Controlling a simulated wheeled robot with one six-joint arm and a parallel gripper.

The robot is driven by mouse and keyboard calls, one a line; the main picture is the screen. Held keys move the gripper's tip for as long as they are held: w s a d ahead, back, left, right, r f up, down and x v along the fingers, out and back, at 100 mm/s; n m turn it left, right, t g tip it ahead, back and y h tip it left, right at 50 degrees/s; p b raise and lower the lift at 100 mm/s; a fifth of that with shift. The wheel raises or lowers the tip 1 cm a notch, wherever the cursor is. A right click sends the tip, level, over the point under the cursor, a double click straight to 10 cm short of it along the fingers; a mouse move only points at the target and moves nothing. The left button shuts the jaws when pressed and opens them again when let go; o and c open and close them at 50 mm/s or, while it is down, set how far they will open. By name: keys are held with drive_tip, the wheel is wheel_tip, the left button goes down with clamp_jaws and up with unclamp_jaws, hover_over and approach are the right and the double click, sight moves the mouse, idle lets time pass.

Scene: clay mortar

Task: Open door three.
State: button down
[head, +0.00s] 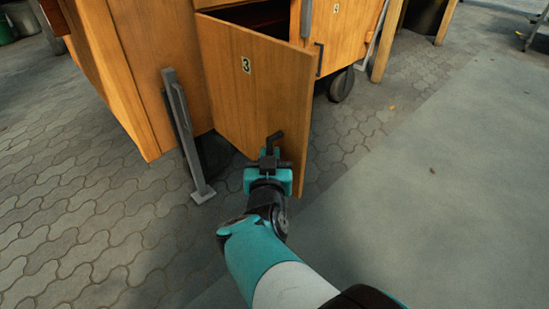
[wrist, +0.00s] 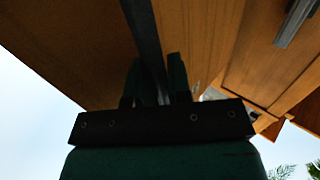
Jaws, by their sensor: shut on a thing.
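Door three (head: 245,100) is a wooden panel with a "3" plate near its upper middle. It stands partly open, its right edge swung out from the cabinet (head: 155,70), with a dark gap (head: 265,15) above it. My gripper (head: 270,152) is at the lower right of the door's face, shut on the dark door handle (head: 275,140). In the wrist view the handle (wrist: 145,35) runs as a dark bar between the two fingers (wrist: 155,85). The wrist view also shows the door's wood (wrist: 70,45) close by. The exact finger contact is dark.
A grey metal post (head: 182,130) with a foot stands left of the door. Another door with a dark handle (head: 319,60) is at the right, above a black caster wheel (head: 341,85). Bare paving and smooth concrete (head: 440,190) lie open to the right.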

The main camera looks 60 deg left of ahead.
drive_tip(key=shift+w+d, duration=0.15)
drive_tip(key=shift+w, duration=0.15)
drive_tip(key=c, duration=1.1)
unclamp_jaws()
drive_tip(key=shift+s, duration=0.25)
drive_tip(key=shift+s+d+r+p, duration=0.1)
drive_tip(key=shift+s+d+p, duration=0.2)
drive_tip(key=shift+p, duration=0.25)
drive_tip(key=p+v, duration=0.3)
drive_tip(key=v, duration=0.3)
drive_tip(key=shift+s+d, duration=0.15)
drive_tip(key=shift+d, duration=0.05)
